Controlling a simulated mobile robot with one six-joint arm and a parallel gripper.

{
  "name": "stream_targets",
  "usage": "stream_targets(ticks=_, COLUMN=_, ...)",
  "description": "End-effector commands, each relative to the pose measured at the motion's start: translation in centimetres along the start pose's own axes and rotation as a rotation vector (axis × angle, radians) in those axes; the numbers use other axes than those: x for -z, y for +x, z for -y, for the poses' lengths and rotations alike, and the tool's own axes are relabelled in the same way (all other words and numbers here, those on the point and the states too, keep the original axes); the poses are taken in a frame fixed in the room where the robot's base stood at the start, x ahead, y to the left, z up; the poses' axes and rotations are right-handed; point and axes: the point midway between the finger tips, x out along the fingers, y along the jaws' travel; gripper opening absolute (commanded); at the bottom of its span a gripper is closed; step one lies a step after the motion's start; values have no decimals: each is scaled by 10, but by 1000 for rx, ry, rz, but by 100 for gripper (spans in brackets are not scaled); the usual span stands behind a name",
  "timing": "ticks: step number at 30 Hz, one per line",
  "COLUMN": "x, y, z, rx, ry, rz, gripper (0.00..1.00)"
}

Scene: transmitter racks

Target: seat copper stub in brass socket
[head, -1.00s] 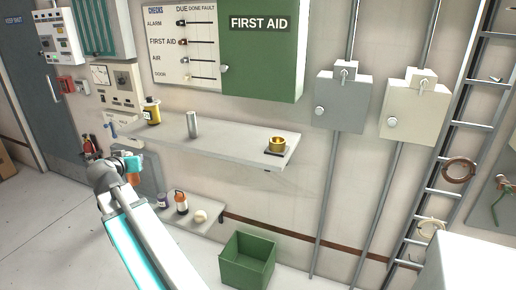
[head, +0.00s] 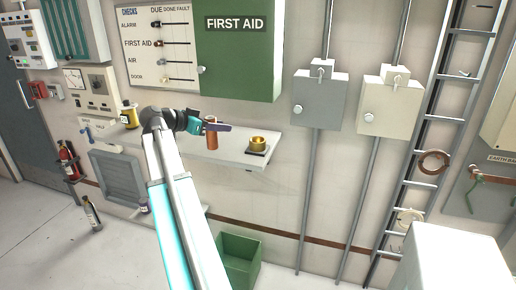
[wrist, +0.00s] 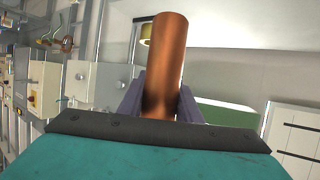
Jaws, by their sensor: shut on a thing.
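My gripper (head: 218,127) is shut on the copper stub (head: 211,138), a plain orange-brown cylinder held roughly upright. In the head view the stub shows in front of the white shelf, left of the brass socket; I cannot tell its height above the shelf. The brass socket (head: 258,143) is a short gold ring on a dark base near the shelf's right end, apart from the stub. In the wrist view the stub (wrist: 166,60) stands out between the jaws, and part of the brass socket (wrist: 146,34) shows just behind its left edge.
The white shelf (head: 235,157) carries a yellow container (head: 129,116) at its left. Above is the green first aid cabinet (head: 240,55); grey (head: 319,98) and cream (head: 391,98) wall boxes are to the right. A green bin (head: 239,257) stands below.

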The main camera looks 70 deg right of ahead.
Motion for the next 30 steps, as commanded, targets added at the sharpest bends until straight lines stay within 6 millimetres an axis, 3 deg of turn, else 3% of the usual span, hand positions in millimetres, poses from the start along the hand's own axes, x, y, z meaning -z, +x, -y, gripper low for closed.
stream_targets(ticks=6, x=14, y=12, z=-16, rx=-63, ry=25, rz=0, gripper=3)
stream_targets(ticks=19, x=16, y=16, z=-16, rx=-63, ry=25, rz=0, gripper=3)
stream_targets(ticks=30, x=39, y=67, z=-19, rx=-64, ry=24, rz=0, gripper=3)
